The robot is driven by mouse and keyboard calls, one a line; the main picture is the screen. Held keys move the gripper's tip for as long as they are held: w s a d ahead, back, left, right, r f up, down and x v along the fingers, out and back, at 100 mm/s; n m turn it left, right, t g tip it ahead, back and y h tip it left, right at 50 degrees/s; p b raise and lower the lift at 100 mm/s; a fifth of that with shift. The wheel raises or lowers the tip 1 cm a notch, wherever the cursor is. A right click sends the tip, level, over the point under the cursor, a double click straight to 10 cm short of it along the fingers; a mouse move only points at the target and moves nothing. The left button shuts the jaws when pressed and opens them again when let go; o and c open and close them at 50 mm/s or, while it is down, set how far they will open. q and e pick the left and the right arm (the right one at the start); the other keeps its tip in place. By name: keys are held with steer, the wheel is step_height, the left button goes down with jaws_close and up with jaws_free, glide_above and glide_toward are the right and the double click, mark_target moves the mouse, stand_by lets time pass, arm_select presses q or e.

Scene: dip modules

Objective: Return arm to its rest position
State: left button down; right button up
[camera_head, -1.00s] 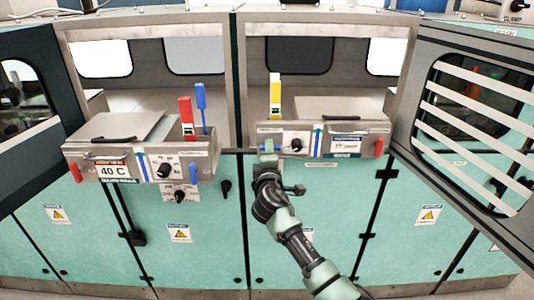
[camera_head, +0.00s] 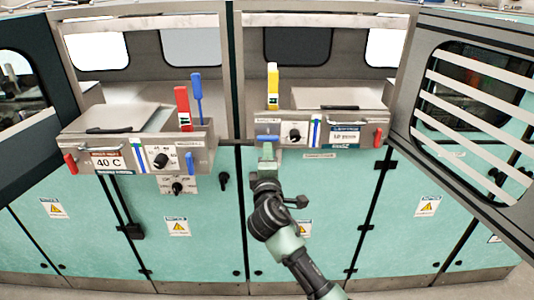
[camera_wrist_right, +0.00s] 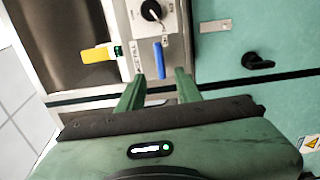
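My right gripper (camera_head: 268,150) is in front of the right dip module (camera_head: 372,135), just below its blue handle (camera_head: 268,138). In the right wrist view the two green fingers (camera_wrist_right: 159,88) are spread apart with nothing held between them. The blue handle (camera_wrist_right: 160,58) lies ahead, in line with the gap between the fingertips; it looks clear of both fingers. The right forearm reaches in from the bottom of the head view. My left gripper is not in view.
The left dip module (camera_head: 70,140) is marked 40 C. A yellow handle (camera_head: 272,78) stands on the right module; red (camera_head: 183,105) and blue (camera_head: 197,98) ones stand on the left. A slatted open door (camera_head: 470,110) juts out at right. Teal cabinet fronts (camera_head: 330,200) lie below.

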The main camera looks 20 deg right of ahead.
steer(key=shift+s+f, duration=0.1)
steer(key=s+f+m+g+y, duration=0.1)
steer(key=s+f+g+y, duration=0.2)
steer(key=f, duration=1.4)
steer(key=s+f+m+g, duration=0.1)
steer(key=s+f+g, duration=0.3)
steer(key=f, duration=1.3)
steer(key=s+f+m+g+y+b, duration=0.15)
steer(key=s+f+m+g, duration=0.25)
steer(key=s+f, duration=1.5)
steer(key=s+d+f+m+g, duration=0.1)
steer(key=s+f, duration=0.4)
steer(key=s, duration=0.7)
steer(key=s+d+f+m+g, duration=0.1)
steer(key=s+f, duration=0.4)
steer(key=s, duration=0.7)
steer(key=s+d+f+m+g+b, duration=0.1)
steer(key=s+f+m+g, duration=0.2)
steer(key=s, duration=0.9)
step_height(320, 180, down, 3)
steer(key=shift+d+r+m, duration=0.1)
steer(key=shift+d+m, duration=0.1)
steer(key=shift+m, duration=0.6)
steer(key=shift+w+y, duration=0.1)
steer(key=shift+y, duration=0.15)
